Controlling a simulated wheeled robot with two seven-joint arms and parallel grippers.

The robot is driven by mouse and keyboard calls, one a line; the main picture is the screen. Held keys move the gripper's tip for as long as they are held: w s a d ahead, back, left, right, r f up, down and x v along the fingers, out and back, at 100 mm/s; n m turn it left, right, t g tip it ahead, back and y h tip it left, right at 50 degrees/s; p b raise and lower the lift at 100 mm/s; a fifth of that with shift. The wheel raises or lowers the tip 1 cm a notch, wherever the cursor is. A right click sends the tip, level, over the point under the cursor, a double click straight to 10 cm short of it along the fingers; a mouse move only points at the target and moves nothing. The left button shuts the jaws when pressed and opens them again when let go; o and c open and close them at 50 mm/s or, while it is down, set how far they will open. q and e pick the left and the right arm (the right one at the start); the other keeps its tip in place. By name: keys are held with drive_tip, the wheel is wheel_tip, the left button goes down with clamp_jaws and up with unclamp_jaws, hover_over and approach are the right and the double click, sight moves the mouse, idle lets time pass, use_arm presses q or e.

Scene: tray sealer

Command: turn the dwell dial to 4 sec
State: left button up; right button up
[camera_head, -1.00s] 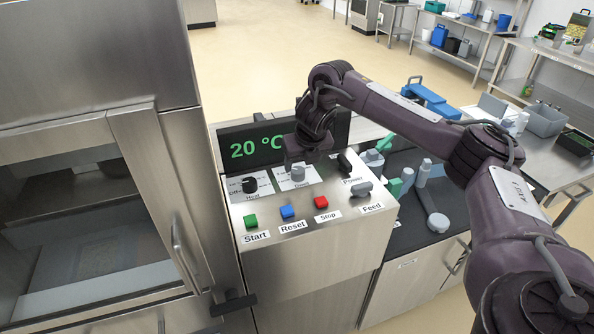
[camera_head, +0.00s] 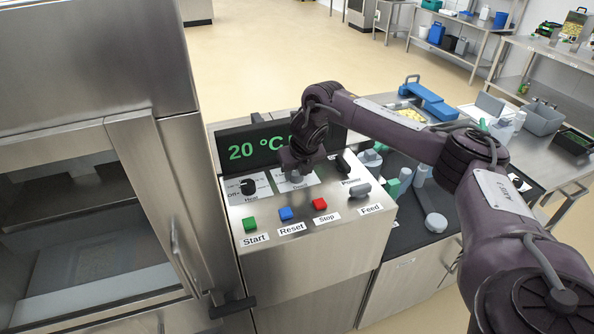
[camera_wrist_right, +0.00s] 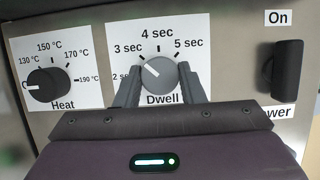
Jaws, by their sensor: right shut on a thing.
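The grey dwell dial (camera_wrist_right: 158,73) is on a white scale card (camera_wrist_right: 181,30) marked 2 to 5 sec. Its white pointer aims up and left, about toward 3 sec; the 4 sec label is at the top. My right gripper (camera_wrist_right: 160,83) has a dark finger on each side of the dial and is shut on it. In the head view my right gripper (camera_head: 295,168) reaches down over the panel and partly covers the dial (camera_head: 297,178). My left gripper is not in view.
The black heat dial (camera_wrist_right: 48,85) is left of the dwell dial, and the black power switch (camera_wrist_right: 287,68) is right. Below are green start (camera_head: 249,224), blue reset (camera_head: 285,213) and red stop (camera_head: 319,204) buttons, plus a grey feed knob (camera_head: 360,191). The display (camera_head: 255,149) reads 20 °C.

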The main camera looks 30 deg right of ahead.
drive_tip(key=shift+r+m+h+p, duration=0.2)
drive_tip(key=shift+m+h+p, duration=0.1)
drive_tip(key=shift+m+p, duration=0.4)
drive_tip(key=m+h+p, duration=0.1)
drive_tip(key=m+p, duration=0.2)
drive_tip(key=shift+w+a+g, duration=0.1)
drive_tip(key=shift+a+g, duration=0.05)
drive_tip(key=shift+g, duration=0.15)
drive_tip(key=m+p, duration=0.2)
drive_tip(key=p, duration=0.1)
drive_tip(key=shift+m+g+h, duration=0.4)
drive_tip(key=shift+f+m+p, duration=0.1)
drive_tip(key=shift+m+p, duration=0.35)
drive_tip(key=shift+m, duration=0.25)
drive_tip(key=shift+w+h, duration=0.1)
drive_tip(key=shift+h, duration=0.2)
drive_tip(key=o, duration=1)
